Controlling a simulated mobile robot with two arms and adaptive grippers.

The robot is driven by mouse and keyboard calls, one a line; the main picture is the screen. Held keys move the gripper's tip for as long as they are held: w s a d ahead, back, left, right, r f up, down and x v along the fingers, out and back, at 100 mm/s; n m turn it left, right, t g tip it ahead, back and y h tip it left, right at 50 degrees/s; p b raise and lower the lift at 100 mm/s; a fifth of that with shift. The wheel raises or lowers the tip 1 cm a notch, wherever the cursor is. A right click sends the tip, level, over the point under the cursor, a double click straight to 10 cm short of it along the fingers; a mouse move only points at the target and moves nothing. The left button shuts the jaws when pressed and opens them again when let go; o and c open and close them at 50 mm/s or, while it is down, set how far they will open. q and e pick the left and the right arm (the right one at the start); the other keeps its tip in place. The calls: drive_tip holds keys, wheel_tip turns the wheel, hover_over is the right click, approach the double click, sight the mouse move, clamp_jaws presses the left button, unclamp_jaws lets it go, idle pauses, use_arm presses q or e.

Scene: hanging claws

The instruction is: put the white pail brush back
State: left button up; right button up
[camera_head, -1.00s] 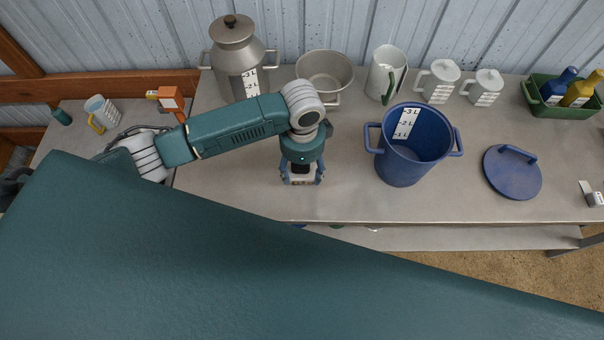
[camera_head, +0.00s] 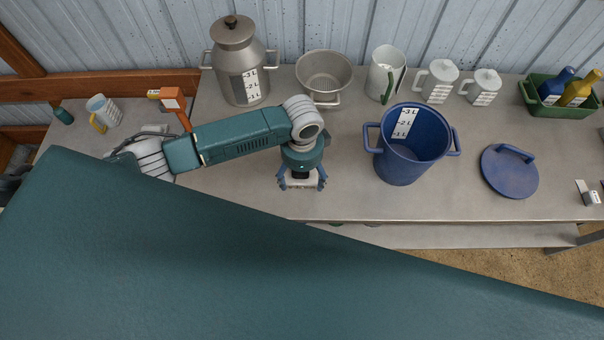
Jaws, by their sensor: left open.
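I cannot pick out a white pail brush for certain in the head view. A small white and grey item (camera_head: 588,194) lies at the far right edge, too small to name. My left gripper (camera_head: 301,187) points down over the front edge area of the metal table (camera_head: 240,190). Its blue fingers are spread apart, and I see nothing held between them. What is directly under it is hidden. My right gripper is out of view.
A blue pail (camera_head: 405,165) stands right of my left gripper, with a blue lid (camera_head: 510,172) beyond. A metal churn (camera_head: 238,75), a metal pot (camera_head: 323,75), white jugs (camera_head: 437,80) and a green caddy (camera_head: 562,108) line the back. Table between gripper and pail is clear.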

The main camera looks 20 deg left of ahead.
use_arm(q)
drive_tip(key=shift+f+b, duration=0.2)
drive_tip(key=shift+b, duration=0.15)
drive_tip(key=shift+f+b, duration=0.15)
drive_tip(key=shift+b, duration=0.3)
wheel_tip(320, 180, up, 6)
drive_tip(key=shift+w+a+f+b, duration=0.1)
drive_tip(key=shift+w+f+b, duration=0.05)
drive_tip(key=shift+b, duration=0.55)
wheel_tip(320, 180, up, 4)
drive_tip(key=shift+r, duration=0.8)
